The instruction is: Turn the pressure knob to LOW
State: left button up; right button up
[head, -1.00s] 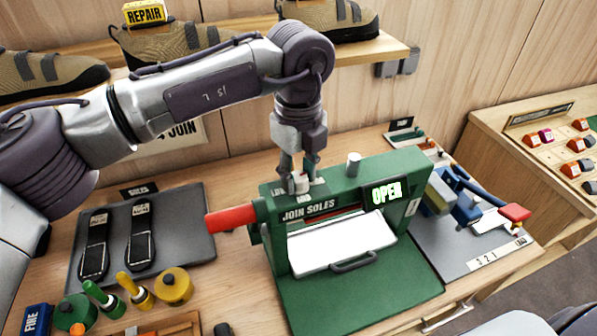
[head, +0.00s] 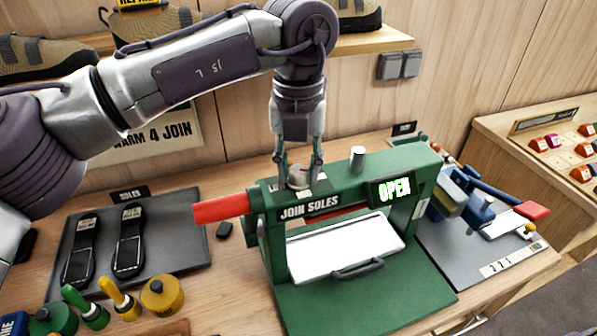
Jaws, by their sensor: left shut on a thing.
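The green press (head: 360,290) stands on the bench, marked JOIN SOLES, with a lit OPEN sign (head: 394,189). The pressure knob (head: 299,177) is a small pale knob on top of the press, at its left part. My left gripper (head: 299,181) comes down from above and is shut on the knob, one finger on each side. The labels around the knob are partly hidden by the fingers, and I cannot read where the knob points. My right gripper is not in view.
A red handle (head: 221,208) juts from the press's left side. A metal post (head: 357,160) rises from its top. A grey tray (head: 183,248) with two black soles lies left. Blue tools on a grey mat (head: 470,250) lie right.

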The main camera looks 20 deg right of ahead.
pick_arm(q)
jog(key=m, duration=0.2)
jog(key=shift+m, duration=0.4)
jog(key=m, duration=0.3)
jog(key=shift+m+b, duration=0.3)
jog(key=shift+b, duration=0.1)
jog(key=m, duration=0.3)
jog(key=shift+m, duration=0.3)
jog(key=m, duration=0.4)
jog(key=shift+m, duration=0.3)
jog(key=m, duration=0.3)
jog(key=shift+m+p, duration=0.3)
jog(key=shift+p, duration=0.05)
jog(key=m, duration=0.4)
jog(key=shift+r+m+p, duration=0.1)
jog(key=shift+m+p, duration=0.2)
jog(key=m, duration=0.4)
jog(key=shift+m+p, duration=0.4)
jog(key=shift+m, duration=1.7)
